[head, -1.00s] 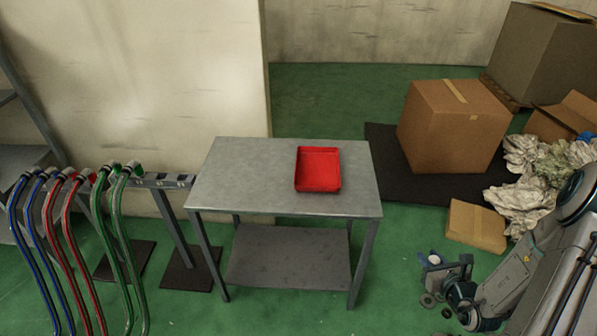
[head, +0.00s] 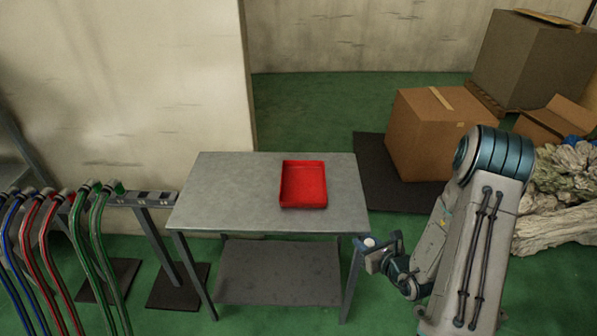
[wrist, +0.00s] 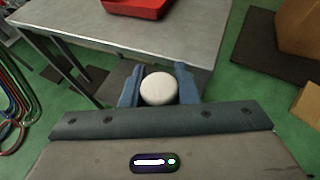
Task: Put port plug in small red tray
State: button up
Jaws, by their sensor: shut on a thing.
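A small red tray (head: 303,186) lies on the grey metal table, right of its middle. Its inside looks empty. Part of the tray (wrist: 138,8) also shows at the top edge of the wrist view. My gripper (head: 372,247) is beside the table's front right corner in the head view. In the wrist view my gripper (wrist: 158,86) is shut on the port plug (wrist: 159,89), a round whitish piece between the two blue fingers. The plug is also a small pale spot (head: 369,242) in the head view. It is apart from the tray.
The table (head: 225,195) has free top around the tray and a lower shelf (head: 275,270). Blue, red and green hoses (head: 62,250) hang at the left.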

aim_at(303, 185)
jog(key=i, duration=1.05)
jog(key=u, duration=0.1)
